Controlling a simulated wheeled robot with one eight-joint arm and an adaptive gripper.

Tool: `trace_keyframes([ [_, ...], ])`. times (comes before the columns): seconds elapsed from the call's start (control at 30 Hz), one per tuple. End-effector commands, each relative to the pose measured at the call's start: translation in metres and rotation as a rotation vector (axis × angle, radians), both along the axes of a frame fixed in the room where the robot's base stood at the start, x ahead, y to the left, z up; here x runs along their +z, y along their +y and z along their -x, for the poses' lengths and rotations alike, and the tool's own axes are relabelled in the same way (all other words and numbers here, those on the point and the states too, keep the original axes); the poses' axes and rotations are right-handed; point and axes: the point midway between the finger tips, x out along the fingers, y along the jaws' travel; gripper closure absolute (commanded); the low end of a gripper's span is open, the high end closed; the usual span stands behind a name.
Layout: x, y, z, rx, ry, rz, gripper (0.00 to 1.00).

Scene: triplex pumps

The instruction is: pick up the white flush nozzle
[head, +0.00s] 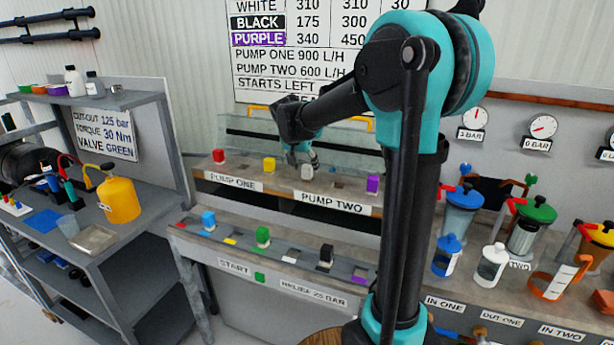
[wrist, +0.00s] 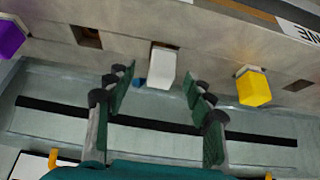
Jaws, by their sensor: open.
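The white flush nozzle (head: 307,172) is a small white block on the upper ledge of the bench, above the PUMP TWO label. In the wrist view the white nozzle (wrist: 161,67) stands at the ledge, between the lines of my two fingers and just beyond their tips. My gripper (wrist: 157,85) is open and empty, with one finger to each side. In the head view my gripper (head: 300,160) is by the nozzle, partly hidden by my arm. No clear contact with the nozzle shows.
On the same ledge, a yellow block (wrist: 254,87) and a purple block (wrist: 10,38) stand apart on either side. An empty square socket (wrist: 87,36) lies between purple and white. A clear panel (head: 240,130) stands behind the ledge.

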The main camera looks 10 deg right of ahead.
Motion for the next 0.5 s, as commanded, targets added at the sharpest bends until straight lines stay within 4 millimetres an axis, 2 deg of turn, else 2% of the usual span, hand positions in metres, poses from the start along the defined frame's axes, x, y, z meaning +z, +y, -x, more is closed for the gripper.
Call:
trace_keyframes([
  [0.3, -0.03, -0.01, -0.024, -0.002, 0.0, -0.001, 0.47],
  [0.5, -0.04, -0.013, -0.028, 0.0, 0.0, -0.001, 0.47],
])
